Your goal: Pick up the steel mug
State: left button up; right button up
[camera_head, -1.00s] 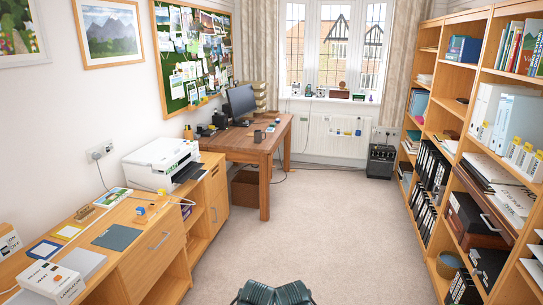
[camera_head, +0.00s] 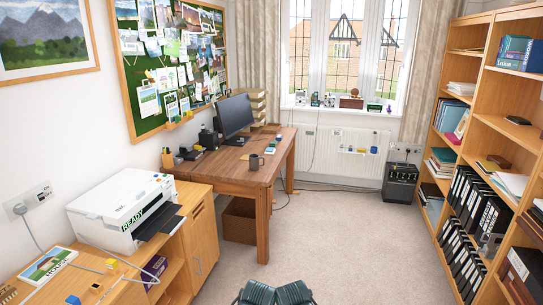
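Two dark teal parts of my own body show at the bottom middle.
A white printer (camera_head: 124,208) sits on the left cabinet (camera_head: 190,240). Shelves with binders (camera_head: 478,205) line the right. The carpet (camera_head: 340,230) between is clear, with a black heater-like box (camera_head: 400,182) at the back.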

aim_at(257, 163)
jog(key=i, duration=3.4)
jog(key=i+z, duration=0.1)
jog(key=z, duration=0.2)
